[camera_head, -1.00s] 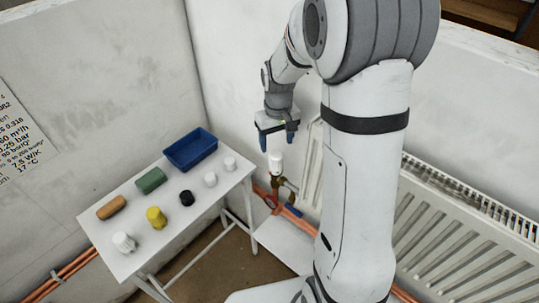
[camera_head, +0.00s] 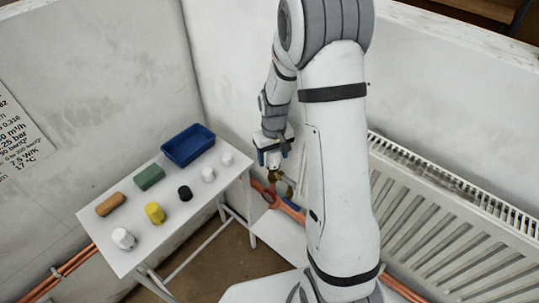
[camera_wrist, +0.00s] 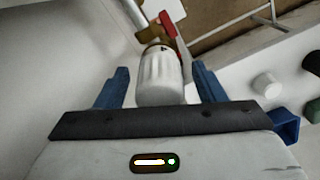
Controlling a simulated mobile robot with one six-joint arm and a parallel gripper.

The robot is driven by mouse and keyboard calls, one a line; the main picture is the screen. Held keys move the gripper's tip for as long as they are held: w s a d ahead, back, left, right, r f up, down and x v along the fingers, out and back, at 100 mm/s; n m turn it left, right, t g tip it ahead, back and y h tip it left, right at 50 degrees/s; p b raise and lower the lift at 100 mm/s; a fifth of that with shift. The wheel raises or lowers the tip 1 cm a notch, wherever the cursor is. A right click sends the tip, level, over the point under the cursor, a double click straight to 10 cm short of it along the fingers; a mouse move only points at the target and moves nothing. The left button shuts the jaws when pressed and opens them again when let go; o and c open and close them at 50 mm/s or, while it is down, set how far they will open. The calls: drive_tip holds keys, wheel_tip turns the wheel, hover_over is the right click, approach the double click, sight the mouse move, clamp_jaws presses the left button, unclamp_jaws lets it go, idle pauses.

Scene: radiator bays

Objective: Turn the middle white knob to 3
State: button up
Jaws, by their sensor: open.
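A white ribbed knob (camera_wrist: 160,78) sits on a brass valve (camera_wrist: 152,34) in the wrist view. In the head view the knob (camera_head: 274,160) is partly covered by my gripper beside the radiator. My gripper (camera_head: 275,157) is open and lowered around it, one blue finger on each side. In the wrist view the fingers (camera_wrist: 160,82) stand apart from the knob, with a gap on both sides. Other radiator valves are not in view, so I cannot tell whether this is the middle one.
A red lever (camera_wrist: 172,33) is close by the valve. A white table (camera_head: 130,262) at left holds loose white knobs (camera_head: 123,238), a yellow knob (camera_head: 155,213), a black knob (camera_head: 185,193), green and brown blocks and a blue bin (camera_head: 188,146). A radiator (camera_head: 440,225) stands right of my arm.

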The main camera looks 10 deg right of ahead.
drive_tip(key=shift+c, duration=0.3)
drive_tip(key=c, duration=0.9)
drive_tip(key=shift+o, duration=1.2)
drive_tip(key=shift+a, duration=0.3)
drive_tip(key=shift+d, duration=0.25)
drive_tip(key=shift+c, duration=1.3)
drive_tip(key=shift+f+m+b, duration=0.1)
drive_tip(key=shift+m+b, duration=1.15)
drive_tip(key=shift+m, duration=0.75)
drive_tip(key=m+b, duration=0.2)
drive_tip(key=m, duration=0.3)
drive_tip(key=shift+m, duration=0.3)
drive_tip(key=m+b, duration=0.2)
drive_tip(key=m, duration=0.3)
drive_tip(key=m+b, duration=0.1)
drive_tip(key=m, duration=0.4)
